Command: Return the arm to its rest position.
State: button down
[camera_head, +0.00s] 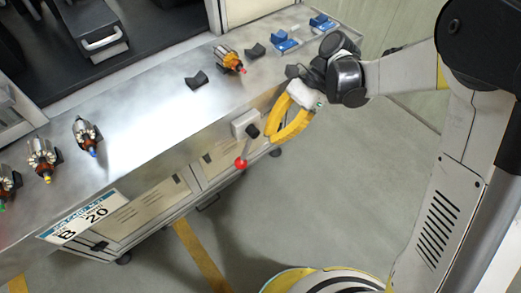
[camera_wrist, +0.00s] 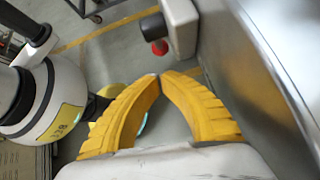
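My gripper (camera_head: 270,137) has yellow curved fingers and hangs in front of the metal workbench (camera_head: 150,125), beside its front face and over the floor. In the wrist view its fingertips (camera_wrist: 161,76) meet, with nothing between them. My arm reaches in from the right and is bent, with the gripper pointing down and to the left. No rest position is marked in either view.
A light box (camera_head: 245,123) with a red knob (camera_head: 241,163) juts from the bench front, close to my fingertips. An armature (camera_head: 229,59) and several others stand on the bench, near empty dark cradles (camera_head: 196,80) and blue parts (camera_head: 285,42). Open floor (camera_head: 310,210) lies in front.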

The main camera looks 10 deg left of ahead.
jog(key=shift+v, duration=1.85)
